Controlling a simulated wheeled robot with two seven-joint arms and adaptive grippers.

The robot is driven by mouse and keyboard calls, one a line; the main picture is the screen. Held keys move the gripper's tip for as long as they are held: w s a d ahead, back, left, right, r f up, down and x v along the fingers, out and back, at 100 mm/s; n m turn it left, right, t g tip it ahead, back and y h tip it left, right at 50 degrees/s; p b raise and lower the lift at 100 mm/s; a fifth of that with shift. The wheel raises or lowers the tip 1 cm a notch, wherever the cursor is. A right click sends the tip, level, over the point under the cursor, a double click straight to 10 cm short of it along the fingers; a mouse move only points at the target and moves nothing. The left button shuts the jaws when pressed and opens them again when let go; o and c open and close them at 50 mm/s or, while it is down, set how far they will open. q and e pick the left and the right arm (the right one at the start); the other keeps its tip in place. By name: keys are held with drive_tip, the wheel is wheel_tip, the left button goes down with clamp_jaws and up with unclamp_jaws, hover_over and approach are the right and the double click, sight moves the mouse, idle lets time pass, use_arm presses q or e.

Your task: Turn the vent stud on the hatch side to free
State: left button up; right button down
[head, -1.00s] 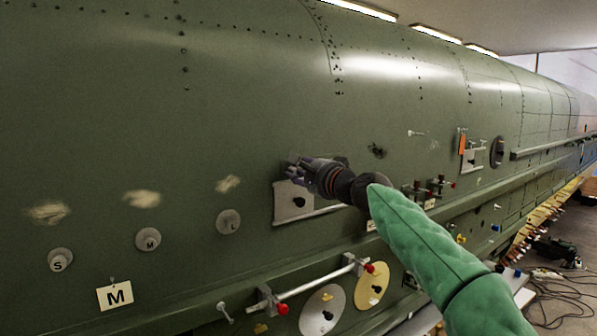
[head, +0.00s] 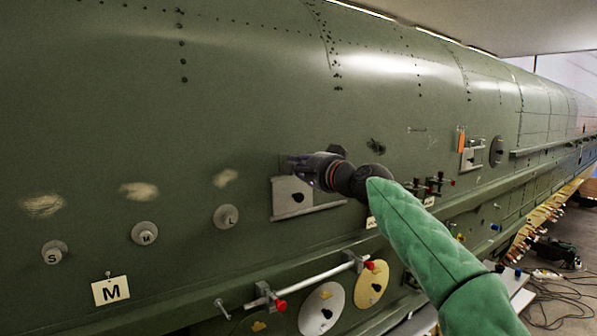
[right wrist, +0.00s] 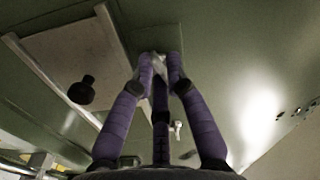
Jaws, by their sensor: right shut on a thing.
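My right gripper (head: 290,162) reaches in from the right to the green fuselage side, at the upper edge of a pale square hatch plate (head: 283,208) with a dark knob (head: 298,197). In the right wrist view its purple fingers (right wrist: 160,60) are closed together on a small pale piece, the vent stud (right wrist: 159,67), just beside the plate's edge. The fingers hide most of the stud, so its turn angle cannot be read. The plate (right wrist: 70,55) and its dark knob (right wrist: 81,91) show left of the fingers. My left gripper is not in view.
A rail with a red knob (head: 281,305) and round plates (head: 322,309) lie below. An orange tag (head: 461,141) hangs farther right.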

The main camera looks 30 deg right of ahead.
drive_tip(key=n, duration=0.1)
drive_tip(key=n+b, duration=0.1)
drive_tip(key=f+n, duration=0.1)
drive_tip(key=shift+w+a+f+n+b, duration=0.1)
drive_tip(key=shift+w+a+n+b, duration=0.05)
drive_tip(key=shift+w+n+b, duration=0.2)
drive_tip(key=n+b, duration=0.1)
drive_tip(key=n, duration=0.2)
drive_tip(key=shift+n, duration=0.35)
drive_tip(key=n+b, duration=0.1)
drive_tip(key=n, duration=0.2)
drive_tip(key=shift+n+b, duration=0.35)
drive_tip(key=shift+n, duration=1.25)
drive_tip(key=c, duration=1.3)
unclamp_jaws()
drive_tip(key=shift+s+d, duration=0.1)
drive_tip(key=shift+d, duration=0.2)
drive_tip(key=shift+s+r, duration=0.15)
drive_tip(key=shift+r, duration=0.25)
